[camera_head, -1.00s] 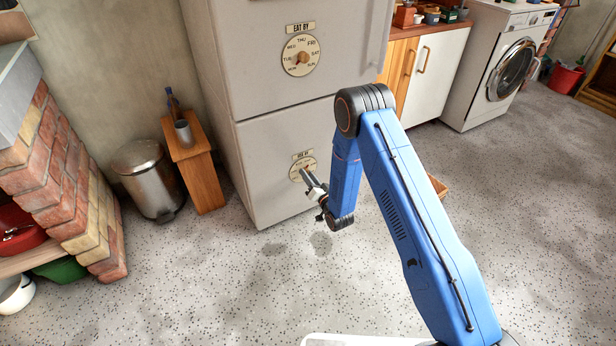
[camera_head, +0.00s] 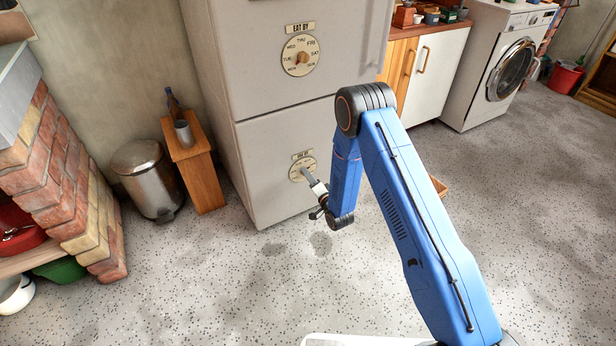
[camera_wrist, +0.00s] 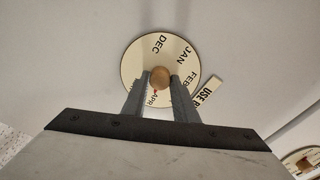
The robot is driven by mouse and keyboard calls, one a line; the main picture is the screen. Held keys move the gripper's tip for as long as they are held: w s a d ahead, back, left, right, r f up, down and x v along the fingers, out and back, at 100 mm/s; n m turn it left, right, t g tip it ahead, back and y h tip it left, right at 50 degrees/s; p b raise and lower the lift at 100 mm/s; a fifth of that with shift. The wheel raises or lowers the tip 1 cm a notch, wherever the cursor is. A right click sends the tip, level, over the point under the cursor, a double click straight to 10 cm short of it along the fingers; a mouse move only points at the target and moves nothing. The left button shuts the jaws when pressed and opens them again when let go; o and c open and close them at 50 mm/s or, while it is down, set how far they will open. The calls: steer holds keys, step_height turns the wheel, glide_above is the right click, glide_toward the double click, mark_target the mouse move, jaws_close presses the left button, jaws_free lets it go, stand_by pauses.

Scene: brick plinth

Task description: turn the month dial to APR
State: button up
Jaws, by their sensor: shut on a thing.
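The month dial (camera_wrist: 135,62) is a cream disc low on the grey fridge front; it also shows in the head view (camera_head: 296,172). DEC, JAN, FEB and APR can be read in the wrist view; the other months are hidden or unclear. Its round wooden knob (camera_wrist: 161,77) stands at the centre. A small red mark below the knob points at or close to APR. My gripper (camera_wrist: 161,80) is shut on the knob, one finger on each side. In the head view my gripper (camera_head: 307,176) reaches the dial from the lower right.
A USE BY plate (camera_wrist: 208,92) sits beside the dial. The EAT BY weekday dial (camera_head: 292,61) is on the door above. A metal bin (camera_head: 146,180) and wooden stand (camera_head: 201,178) are left of the fridge. The floor in front is clear.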

steer(key=shift+f, duration=0.1)
steer(key=o, duration=1.1)
steer(key=shift+c, duration=0.2)
steer(key=shift+s, duration=0.1)
steer(key=v, duration=1.7)
steer(key=shift+d, duration=0.15)
